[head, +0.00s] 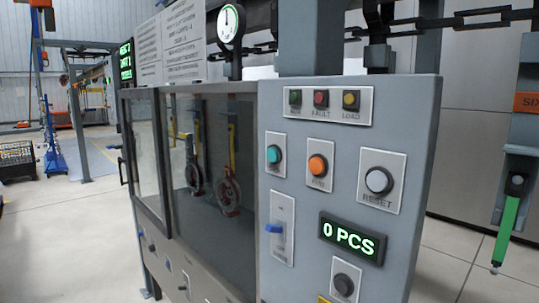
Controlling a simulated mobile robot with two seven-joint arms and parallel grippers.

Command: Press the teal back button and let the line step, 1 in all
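The teal button (274,155) sits on a light plate at the upper left of the grey control panel (420,110). An orange button (318,165) is to its right. A white button (379,181) labelled RESET is further right. A green display (352,238) below them reads 0 PCS. Neither of my grippers shows in the head view, and nothing touches the teal button.
A glazed cabinet (150,225) with hanging parts adjoins the panel on the left. A blue lever switch (275,228) and a dark knob (344,284) sit lower on the panel. A chain (480,18) runs overhead. A green hanging piece (508,227) is at the right.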

